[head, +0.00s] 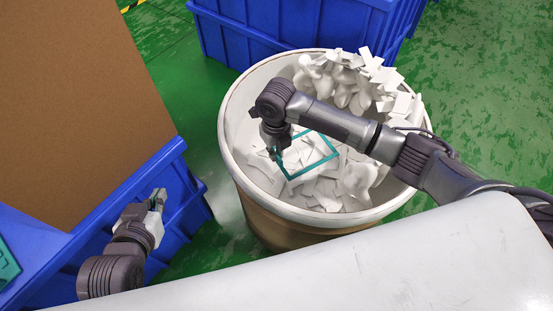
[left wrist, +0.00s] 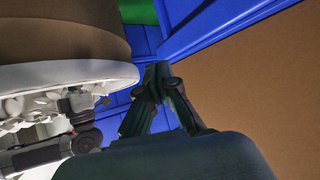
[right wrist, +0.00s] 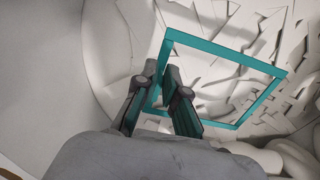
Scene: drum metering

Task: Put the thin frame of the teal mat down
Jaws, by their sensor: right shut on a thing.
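The thin teal frame (head: 313,167) is an open four-sided outline. My right gripper (head: 276,153) is shut on one side of it and holds it tilted, inside the mouth of the drum (head: 310,217) over white scraps. In the right wrist view, the frame (right wrist: 225,52) extends up and right from my right gripper (right wrist: 160,74), with scraps showing through it. Whether it touches the scraps, I cannot tell. My left gripper (head: 158,197) is beside the blue bin at left, apart from the frame. In the left wrist view, the fingertips of my left gripper (left wrist: 160,70) meet with nothing visible between them.
White flat scraps and rounded pieces (head: 360,85) heap up at the drum's far side. A blue bin (head: 180,190) with a brown board (head: 80,90) stands at left, with a teal piece (head: 7,262) at its edge. Another blue bin (head: 270,30) stands behind. A white surface (head: 400,265) fills the front.

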